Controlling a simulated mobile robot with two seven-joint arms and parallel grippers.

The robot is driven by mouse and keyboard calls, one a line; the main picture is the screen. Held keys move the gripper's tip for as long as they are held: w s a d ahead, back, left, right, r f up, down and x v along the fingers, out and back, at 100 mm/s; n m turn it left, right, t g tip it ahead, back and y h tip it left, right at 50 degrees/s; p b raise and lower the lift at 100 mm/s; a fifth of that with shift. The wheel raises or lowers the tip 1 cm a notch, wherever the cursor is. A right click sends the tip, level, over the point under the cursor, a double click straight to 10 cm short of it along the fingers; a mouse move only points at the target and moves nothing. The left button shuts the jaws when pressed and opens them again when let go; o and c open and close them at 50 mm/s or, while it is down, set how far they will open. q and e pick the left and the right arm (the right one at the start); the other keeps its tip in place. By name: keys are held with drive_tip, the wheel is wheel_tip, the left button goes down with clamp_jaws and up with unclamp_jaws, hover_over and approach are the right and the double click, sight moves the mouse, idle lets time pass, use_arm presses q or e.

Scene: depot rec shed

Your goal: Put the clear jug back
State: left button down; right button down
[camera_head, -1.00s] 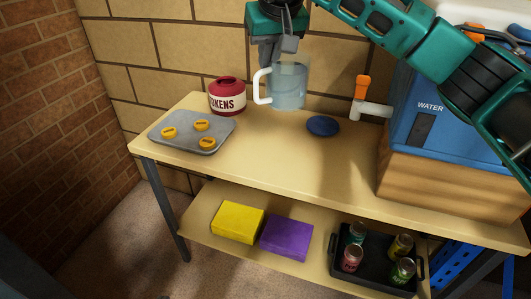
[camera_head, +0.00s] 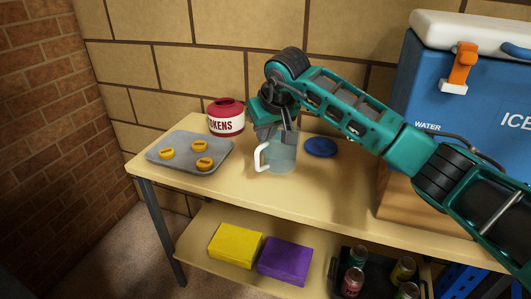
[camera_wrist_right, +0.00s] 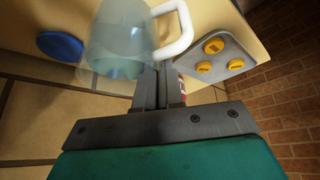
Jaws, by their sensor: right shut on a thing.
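The clear jug (camera_head: 283,158) has a white handle (camera_head: 262,158) on its left and looks pale blue inside. It is upright, on or just above the table top (camera_head: 290,194); I cannot tell if it touches. My right gripper (camera_head: 284,134) reaches down from above and is shut on the jug at its upper part. In the right wrist view the jug (camera_wrist_right: 112,40) is at the fingertips (camera_wrist_right: 158,80), with its handle toward the tray. A flat blue disc (camera_head: 321,147) lies on the table just right of the jug. My left gripper is out of view.
A grey tray (camera_head: 184,162) with several yellow tokens and a red jar (camera_head: 226,116) stand left of the jug. A blue cooler (camera_head: 425,85) on a wooden block (camera_head: 400,199) stands right, partly behind my arm. The lower shelf holds yellow (camera_head: 236,245) and purple (camera_head: 285,262) packs and cans.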

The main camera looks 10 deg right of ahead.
sight(267, 146)
drive_tip(key=shift+f+b, duration=0.3)
drive_tip(key=shift+f, duration=2.25)
drive_tip(key=shift+f, duration=0.15)
drive_tip(key=c, duration=1.3)
unclamp_jaws()
drive_tip(key=shift+o, duration=0.2)
